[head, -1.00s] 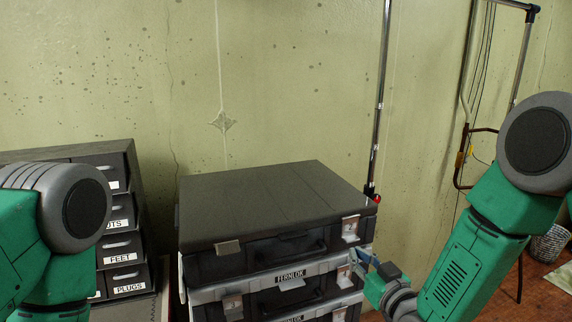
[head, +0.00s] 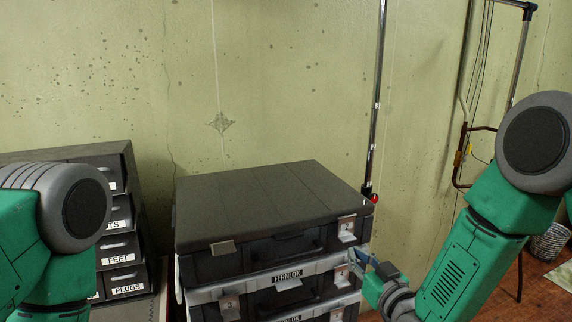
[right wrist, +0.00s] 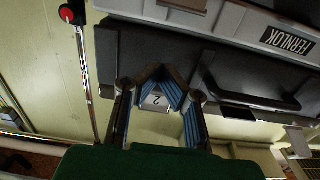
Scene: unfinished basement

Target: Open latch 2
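Latch 2 (head: 346,229) is a pale metal plate at the right front of the top dark case (head: 270,203). In the right wrist view, which is turned upside down, the latch plate marked 2 (right wrist: 155,99) shows between the fingers. My right gripper (head: 362,258) is just below and in front of the latch in the head view. Its blue-padded fingers (right wrist: 160,73) bend inward, with a small gap at the tips and nothing held. I cannot tell whether they touch the latch. My left arm shows at the left edge, but its gripper is out of view.
A second latch (head: 222,247) is at the top case's left front. More cases with FERNLOK labels (head: 287,276) are stacked below. A labelled drawer cabinet (head: 121,160) stands at left. A metal pole (head: 376,110) with a red knob rises behind the stack.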

